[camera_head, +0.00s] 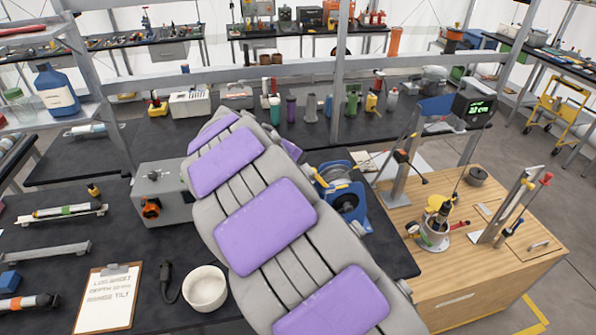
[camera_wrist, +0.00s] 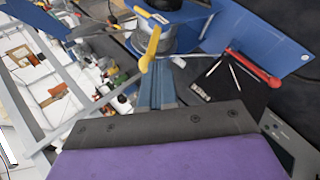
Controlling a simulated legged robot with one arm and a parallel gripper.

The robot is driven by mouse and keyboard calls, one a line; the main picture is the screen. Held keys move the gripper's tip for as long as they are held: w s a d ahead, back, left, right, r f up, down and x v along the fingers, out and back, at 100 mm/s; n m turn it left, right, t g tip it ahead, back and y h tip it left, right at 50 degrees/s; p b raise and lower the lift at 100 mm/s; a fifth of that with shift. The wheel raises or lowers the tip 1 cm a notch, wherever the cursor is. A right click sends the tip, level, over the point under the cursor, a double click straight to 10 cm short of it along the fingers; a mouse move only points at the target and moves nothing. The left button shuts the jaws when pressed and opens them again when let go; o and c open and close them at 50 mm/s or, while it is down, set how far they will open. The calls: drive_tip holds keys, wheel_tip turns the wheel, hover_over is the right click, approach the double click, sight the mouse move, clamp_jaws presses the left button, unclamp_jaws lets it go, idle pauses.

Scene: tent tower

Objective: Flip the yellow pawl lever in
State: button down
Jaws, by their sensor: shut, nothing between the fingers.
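In the head view my arm hides the gripper.
A grey box with an orange knob (camera_head: 160,195) stands left of my arm. A white bowl (camera_head: 205,288) and a clipboard (camera_head: 107,298) lie nearer. A wooden cabinet (camera_head: 470,290) with tools stands right. A grey rail (camera_head: 230,73) crosses behind the winch.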

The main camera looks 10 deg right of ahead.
drive_tip(key=shift+d+r+y+p, duration=0.55)
drive_tip(key=shift+r+y+p, duration=0.05)
drive_tip(key=shift+p, duration=0.2)
drive_tip(key=d+r+y+p, duration=0.1)
drive_tip(key=p, duration=0.1)
drive_tip(key=d+r+y+p, duration=0.2)
drive_tip(key=p, duration=0.1)
drive_tip(key=shift+d+m, duration=0.3)
drive_tip(key=shift+m, duration=0.1)
drive_tip(key=shift+d, duration=0.1)
drive_tip(key=v, duration=1.2)
drive_tip(key=shift+s+r+p, duration=0.15)
drive_tip(key=shift+s+p, duration=0.15)
drive_tip(key=shift+p, duration=0.1)
